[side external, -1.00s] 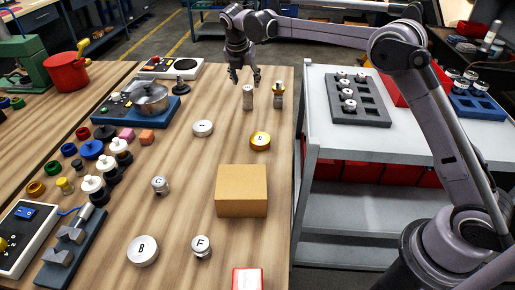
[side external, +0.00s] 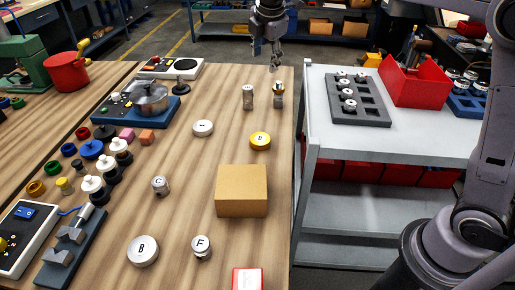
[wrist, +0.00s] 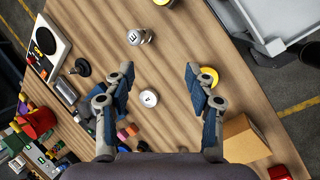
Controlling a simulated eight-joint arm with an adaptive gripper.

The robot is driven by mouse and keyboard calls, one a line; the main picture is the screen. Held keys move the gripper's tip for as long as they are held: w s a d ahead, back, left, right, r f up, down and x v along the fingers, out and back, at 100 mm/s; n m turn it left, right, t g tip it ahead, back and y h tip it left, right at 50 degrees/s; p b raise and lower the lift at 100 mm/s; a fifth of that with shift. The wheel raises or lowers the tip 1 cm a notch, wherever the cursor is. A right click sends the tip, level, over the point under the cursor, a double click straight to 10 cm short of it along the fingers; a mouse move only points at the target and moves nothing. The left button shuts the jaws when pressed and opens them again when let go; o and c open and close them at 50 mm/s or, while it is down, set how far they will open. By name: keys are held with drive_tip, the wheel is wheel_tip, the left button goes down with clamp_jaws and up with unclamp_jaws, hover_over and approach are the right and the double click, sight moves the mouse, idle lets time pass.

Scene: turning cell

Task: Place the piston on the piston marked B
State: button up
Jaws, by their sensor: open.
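The piston marked B (side external: 143,250) is a wide, low silver disc on the wooden table at the front left in the side view. Other pistons stand apart: silver ones marked F (side external: 201,247) and C (side external: 160,185), a silver disc (side external: 203,128), a gold disc (side external: 260,140), a taller silver one (side external: 248,97) and a brass-and-silver one (side external: 278,95). My gripper (side external: 266,58) is open and empty above the table's far right end. In the wrist view its fingers (wrist: 160,80) are spread, with the silver disc (wrist: 148,98) and a silver piston (wrist: 141,37) visible below.
A cardboard box (side external: 241,191) stands right of C, with a red box (side external: 247,279) in front. A grey cart (side external: 410,125) holds a tray (side external: 358,100) and a red bin (side external: 415,82).

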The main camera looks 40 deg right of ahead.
drive_tip(key=s+f+m+t+y, duration=0.1)
drive_tip(key=s+f+m, duration=0.4)
drive_tip(key=s+m, duration=0.4)
drive_tip(key=s+f+m+t+y, duration=0.1)
drive_tip(key=s+f+m+t, duration=0.1)
drive_tip(key=s+f+m, duration=0.3)
drive_tip(key=s+m, duration=0.4)
drive_tip(key=s, duration=0.7)
drive_tip(key=shift+s+d+f, duration=0.15)
drive_tip(key=shift+s+d, duration=0.2)
drive_tip(key=shift+s, duration=0.05)
